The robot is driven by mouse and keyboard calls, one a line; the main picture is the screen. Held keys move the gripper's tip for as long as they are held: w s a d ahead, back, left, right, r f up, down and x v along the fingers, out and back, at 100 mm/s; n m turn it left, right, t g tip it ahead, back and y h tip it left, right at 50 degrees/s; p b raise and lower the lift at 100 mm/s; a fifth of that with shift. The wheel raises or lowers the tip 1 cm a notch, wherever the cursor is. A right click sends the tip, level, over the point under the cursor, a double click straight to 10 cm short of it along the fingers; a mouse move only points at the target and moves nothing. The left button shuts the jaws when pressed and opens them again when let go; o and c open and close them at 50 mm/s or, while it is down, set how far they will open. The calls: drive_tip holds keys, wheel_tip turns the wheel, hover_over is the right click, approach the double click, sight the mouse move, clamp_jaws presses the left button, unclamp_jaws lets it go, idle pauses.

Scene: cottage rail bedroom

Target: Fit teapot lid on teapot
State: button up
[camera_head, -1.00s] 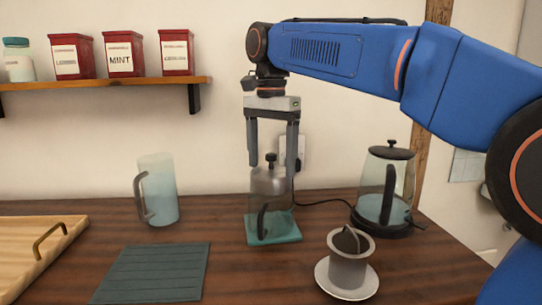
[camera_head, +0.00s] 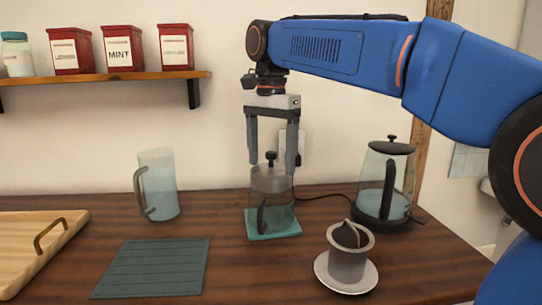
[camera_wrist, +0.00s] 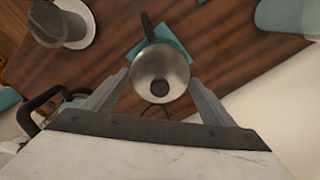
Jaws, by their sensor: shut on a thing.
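The teapot (camera_head: 279,208) is a clear body with a dark handle, upright on a teal coaster (camera_head: 288,231) at the table's middle. The grey metal lid (camera_head: 272,181) with a black knob is at the top of the teapot, level and lined up with it. My gripper (camera_head: 272,166) points straight down and is shut on the lid's sides. In the wrist view the lid (camera_wrist: 150,65) is between the fingertips of my gripper (camera_wrist: 159,77) and hides most of the teapot. I cannot tell whether the lid is fully seated on the rim.
A glass kettle (camera_head: 371,190) on a dark base stands to the right. A cup with a strainer (camera_head: 348,262) sits on a saucer in front right. A frosted jug (camera_head: 160,187) stands left, behind a dark mat (camera_head: 152,268). A wooden tray (camera_head: 22,240) is at the far left.

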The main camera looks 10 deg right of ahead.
drive_tip(key=o, duration=1.3)
wheel_tip(320, 180, up, 11)
drive_tip(key=shift+f, duration=0.1)
drive_tip(key=shift+r, duration=0.6)
